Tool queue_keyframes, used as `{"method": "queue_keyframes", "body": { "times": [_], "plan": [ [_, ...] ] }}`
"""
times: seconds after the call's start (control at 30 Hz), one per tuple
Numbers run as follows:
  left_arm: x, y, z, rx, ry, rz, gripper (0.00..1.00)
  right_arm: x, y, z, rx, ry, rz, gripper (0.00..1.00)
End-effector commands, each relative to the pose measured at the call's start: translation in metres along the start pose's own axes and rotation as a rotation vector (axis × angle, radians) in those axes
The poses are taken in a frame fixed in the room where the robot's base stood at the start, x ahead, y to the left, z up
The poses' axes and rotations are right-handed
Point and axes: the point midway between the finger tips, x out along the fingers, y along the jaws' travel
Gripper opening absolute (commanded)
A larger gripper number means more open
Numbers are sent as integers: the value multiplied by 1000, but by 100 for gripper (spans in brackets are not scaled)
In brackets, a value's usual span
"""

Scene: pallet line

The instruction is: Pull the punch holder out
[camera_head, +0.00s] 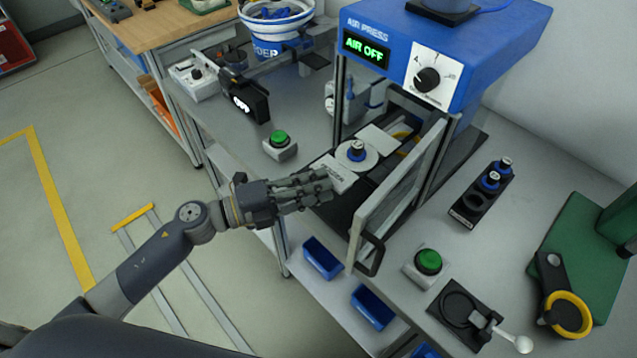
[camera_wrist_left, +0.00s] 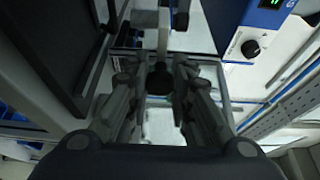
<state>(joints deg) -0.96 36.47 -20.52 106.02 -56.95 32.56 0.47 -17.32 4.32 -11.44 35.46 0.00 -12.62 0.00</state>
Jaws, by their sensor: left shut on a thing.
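The punch holder (camera_head: 336,174) is a pale slide with a round white disc (camera_head: 352,160) and a blue-and-black piece standing on it. It sits low in the blue air press (camera_head: 480,50), whose display reads AIR OFF. My left gripper (camera_head: 318,188) is at the front end of the holder, shut on it. In the left wrist view the fingers (camera_wrist_left: 160,85) lie on either side of a dark round knob. The exact contact is hidden by the fingers. My right gripper is not in view.
A clear framed guard door (camera_head: 398,190) stands open just right of the gripper. Green buttons (camera_head: 280,140) and (camera_head: 428,262) flank the press. A black rack (camera_head: 482,195) with blue-topped pieces stands at right. Blue bins (camera_head: 322,258) are below the table edge.

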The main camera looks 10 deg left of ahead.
Motion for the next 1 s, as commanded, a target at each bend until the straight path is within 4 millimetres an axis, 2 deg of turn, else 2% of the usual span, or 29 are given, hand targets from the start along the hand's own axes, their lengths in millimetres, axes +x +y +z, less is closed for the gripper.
{"method": "queue_keyframes", "body": {
  "times": [0.1, 0.13, 0.2, 0.23, 0.53, 0.67, 0.77, 1.0],
  "plan": [
    [-1, 3, -2, -3, 5, 6, 0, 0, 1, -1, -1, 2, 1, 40],
    [-1, 3, -2, -3, 5, 6, 23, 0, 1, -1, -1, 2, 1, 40],
    [-1, 3, -2, -3, 6, 6, 39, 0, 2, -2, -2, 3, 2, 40],
    [-1, 3, -2, -2, 5, 6, 43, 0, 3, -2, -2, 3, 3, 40],
    [-1, 2, -1, -1, 3, 3, 43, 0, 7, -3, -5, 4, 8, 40],
    [-8, 2, -1, -2, 2, 4, 43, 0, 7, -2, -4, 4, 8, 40],
    [-24, 3, -1, -4, 1, 7, 43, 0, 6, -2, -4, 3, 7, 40],
    [-75, 3, -1, -4, 2, 8, 43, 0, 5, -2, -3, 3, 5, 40]
  ]
}}
